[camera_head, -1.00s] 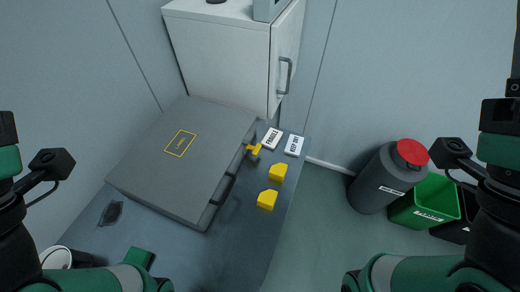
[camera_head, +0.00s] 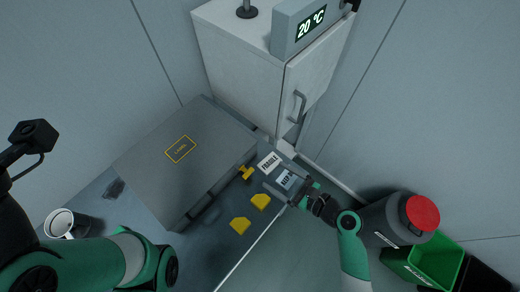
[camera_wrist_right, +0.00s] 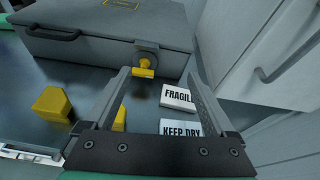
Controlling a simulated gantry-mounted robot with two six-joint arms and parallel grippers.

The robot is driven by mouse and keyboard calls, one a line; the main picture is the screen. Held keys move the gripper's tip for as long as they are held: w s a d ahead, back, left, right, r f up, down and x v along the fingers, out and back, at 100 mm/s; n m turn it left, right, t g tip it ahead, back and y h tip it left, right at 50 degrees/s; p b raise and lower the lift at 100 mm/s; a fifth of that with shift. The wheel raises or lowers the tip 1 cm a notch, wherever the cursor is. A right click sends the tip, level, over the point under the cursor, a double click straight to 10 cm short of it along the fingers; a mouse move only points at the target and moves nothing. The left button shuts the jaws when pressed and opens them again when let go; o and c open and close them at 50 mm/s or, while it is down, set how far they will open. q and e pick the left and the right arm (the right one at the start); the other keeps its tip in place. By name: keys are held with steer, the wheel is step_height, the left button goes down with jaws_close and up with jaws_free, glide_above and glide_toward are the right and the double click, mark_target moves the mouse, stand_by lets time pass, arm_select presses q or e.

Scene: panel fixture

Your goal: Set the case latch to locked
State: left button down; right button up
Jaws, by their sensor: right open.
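The grey case (camera_head: 186,150) lies closed on the table. Its yellow latch (camera_head: 246,173) is on the side facing my right arm. In the right wrist view the latch (camera_wrist_right: 143,68) is a yellow handle on a round grey mount. It appears roughly level, with a short stub below. My right gripper (camera_head: 280,173) is open and empty over the table beside the case. In the right wrist view its open jaws (camera_wrist_right: 160,85) point toward the latch and do not touch it. My left gripper is out of view; only its arm shows at lower left.
A FRAGILE label block (camera_head: 269,162) and a KEEP DRY one (camera_wrist_right: 182,128) lie near the right jaws. Two yellow blocks (camera_head: 260,201) (camera_head: 240,225) sit before the case. A white cabinet (camera_head: 240,68) stands behind. A red-lidded canister (camera_head: 385,222) and green bin (camera_head: 405,268) stand right.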

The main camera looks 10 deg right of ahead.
mark_target(249, 173)
steer(key=shift+m+g+h, duration=0.3)
steer(key=shift+m, duration=0.2)
steer(key=f+b, duration=0.1)
steer(key=s+a+f+b, duration=0.1)
steer(key=f, duration=0.1)
steer(key=s+a+f+b, duration=0.1)
steer(key=b, duration=0.1)
steer(key=shift+s+f, duration=0.1)
steer(key=shift+f, duration=0.3)
steer(key=b+x, duration=0.1)
steer(key=x, duration=0.1)
steer(key=b+x, duration=0.1)
steer(key=x, duration=0.1)
steer(key=b+x, duration=0.1)
steer(key=x, duration=0.2)
steer(key=shift+r, duration=0.3)
steer(key=shift+w+a+f+b, duration=0.1)
steer(key=shift+w+a+b, duration=0.2)
steer(key=shift+w+a, duration=0.25)
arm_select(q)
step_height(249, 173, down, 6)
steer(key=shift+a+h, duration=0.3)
arm_select(e)
steer(key=shift+d, duration=0.15)
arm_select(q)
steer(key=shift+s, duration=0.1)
